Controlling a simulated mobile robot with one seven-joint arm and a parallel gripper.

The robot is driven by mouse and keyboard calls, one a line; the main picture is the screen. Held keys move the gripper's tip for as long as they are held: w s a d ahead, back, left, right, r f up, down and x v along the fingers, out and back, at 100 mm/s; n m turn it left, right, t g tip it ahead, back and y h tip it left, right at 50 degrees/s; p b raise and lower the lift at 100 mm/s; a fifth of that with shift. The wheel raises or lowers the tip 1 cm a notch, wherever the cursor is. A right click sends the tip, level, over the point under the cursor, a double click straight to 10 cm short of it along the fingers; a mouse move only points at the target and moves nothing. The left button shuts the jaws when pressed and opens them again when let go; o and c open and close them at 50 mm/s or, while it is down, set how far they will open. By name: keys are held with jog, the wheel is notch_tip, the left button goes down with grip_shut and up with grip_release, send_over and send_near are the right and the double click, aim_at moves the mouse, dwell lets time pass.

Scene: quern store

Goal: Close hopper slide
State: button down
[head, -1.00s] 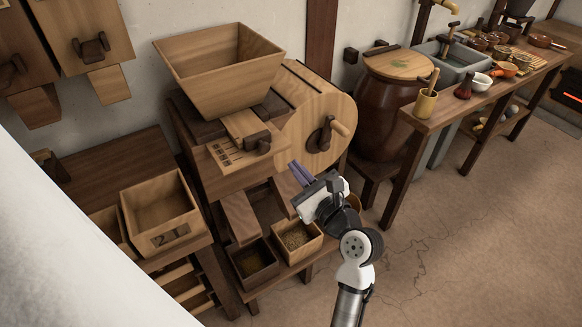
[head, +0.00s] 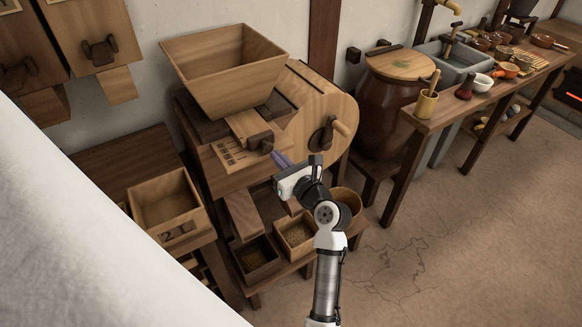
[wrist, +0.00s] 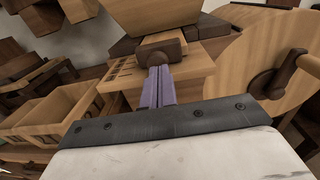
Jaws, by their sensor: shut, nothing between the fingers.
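The hopper (head: 228,68) is a flared wooden box on top of the mill. The hopper slide (head: 244,125) is a pale wooden board with a dark knob (head: 261,142) at its front end, sticking out below the hopper over a marked ledge (head: 226,153). My gripper (head: 280,158) has purple fingers, closed together and empty, just in front of and slightly below the knob. In the wrist view the fingertips (wrist: 158,71) point at the dark knob (wrist: 159,50) and overlap its lower edge. I cannot tell whether they touch it.
The mill's round side with a crank (head: 327,133) stands right of the slide. Two grain boxes (head: 295,234) sit below. A numbered wooden box (head: 166,204) is at left. A barrel (head: 391,105) and a long bench with bowls (head: 484,82) are at right. The floor in front is clear.

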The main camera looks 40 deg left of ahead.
aim_at(271, 148)
jog(key=shift+w+a, duration=0.25)
jog(key=shift+a, duration=0.4)
jog(key=shift+p+x, duration=0.95)
jog(key=shift+x, duration=0.55)
jog(key=shift+r, duration=0.2)
jog(key=shift+w+r, duration=0.1)
jog(key=shift+d, duration=0.15)
